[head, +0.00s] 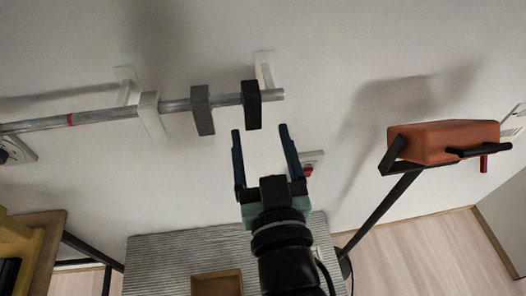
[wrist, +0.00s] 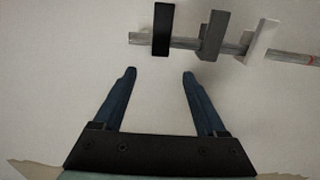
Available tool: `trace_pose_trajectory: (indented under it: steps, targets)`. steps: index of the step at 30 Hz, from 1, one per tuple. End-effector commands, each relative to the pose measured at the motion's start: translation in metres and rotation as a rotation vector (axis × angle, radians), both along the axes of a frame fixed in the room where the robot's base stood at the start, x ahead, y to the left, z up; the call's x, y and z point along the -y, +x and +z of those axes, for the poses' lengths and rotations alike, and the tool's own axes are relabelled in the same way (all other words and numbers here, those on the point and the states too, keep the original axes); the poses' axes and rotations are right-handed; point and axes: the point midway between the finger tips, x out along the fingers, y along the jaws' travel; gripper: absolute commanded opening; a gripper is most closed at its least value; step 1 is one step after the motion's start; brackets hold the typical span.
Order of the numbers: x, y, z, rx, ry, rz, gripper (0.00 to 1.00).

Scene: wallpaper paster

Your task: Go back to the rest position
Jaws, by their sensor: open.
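My gripper (head: 260,132) is open and empty, its two dark blue fingers pointing up toward the wall. It also shows in the wrist view (wrist: 160,72). Just beyond the fingertips is a metal rod (head: 100,116) along the wall. Near its right end in the head view hang a black block (head: 251,105), a grey block (head: 203,110) and a white block (head: 151,116). In the wrist view the black block (wrist: 163,29) is just above the fingertips, with the grey block (wrist: 214,36) and white block (wrist: 259,40) to its right. The fingers look apart from the blocks.
An orange-red box (head: 443,141) sits on a black stand (head: 385,212) at the right. Below is a ribbed grey surface (head: 160,262) with a brown tray (head: 216,274). A red button (head: 308,170) is on the wall right of my gripper. A yellow object (head: 22,250) stands at lower left.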

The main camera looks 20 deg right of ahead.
Motion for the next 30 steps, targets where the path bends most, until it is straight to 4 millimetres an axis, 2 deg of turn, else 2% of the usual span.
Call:
trace_pose_trajectory:
  steps: [6, 23, 26, 29, 30]
  targets:
    - [-0.003, -0.012, 0.0, 0.0, 0.0, 0.0, 0.74]
    - [-0.004, -0.012, 0.001, 0.002, -0.001, 0.0, 0.74]
    - [-0.007, -0.004, 0.017, 0.038, -0.012, 0.013, 0.74]
    - [-0.018, 0.01, 0.052, 0.119, -0.036, 0.043, 0.74]
    - [-0.024, 0.017, 0.071, 0.162, -0.046, 0.058, 0.74]
